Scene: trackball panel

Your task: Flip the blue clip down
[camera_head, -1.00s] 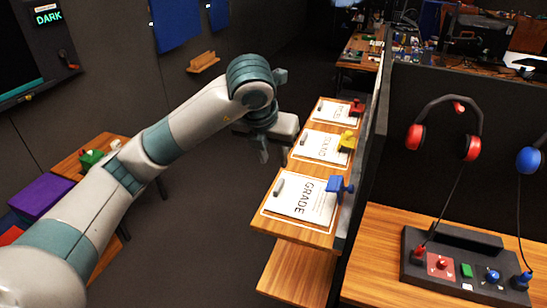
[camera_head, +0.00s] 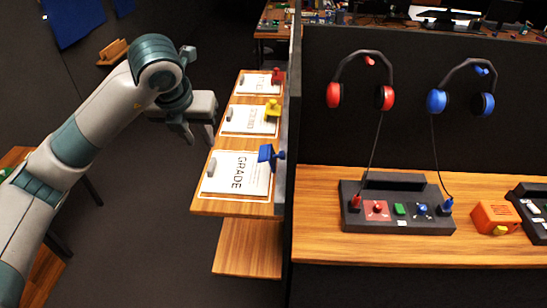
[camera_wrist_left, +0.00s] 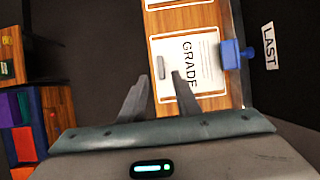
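The blue clip (camera_head: 270,154) sits at the right edge of the "GRADE" sheet (camera_head: 237,174), against the dark partition, on the nearest part of the wooden shelf. It stands out from the partition side. In the left wrist view the blue clip (camera_wrist_left: 236,54) is ahead and to the right of my fingers, beside the "LAST" label. My left gripper (camera_head: 201,139) is left of the shelf and apart from the clip. Its two fingers (camera_wrist_left: 162,88) are spread with nothing between them. My right gripper is in neither view.
A yellow clip (camera_head: 272,108) and a red clip (camera_head: 278,76) stand farther back beside their own sheets. The dark partition (camera_head: 290,130) borders the shelf on the right. Beyond it are headphones (camera_head: 360,85) and a control panel (camera_head: 397,208).

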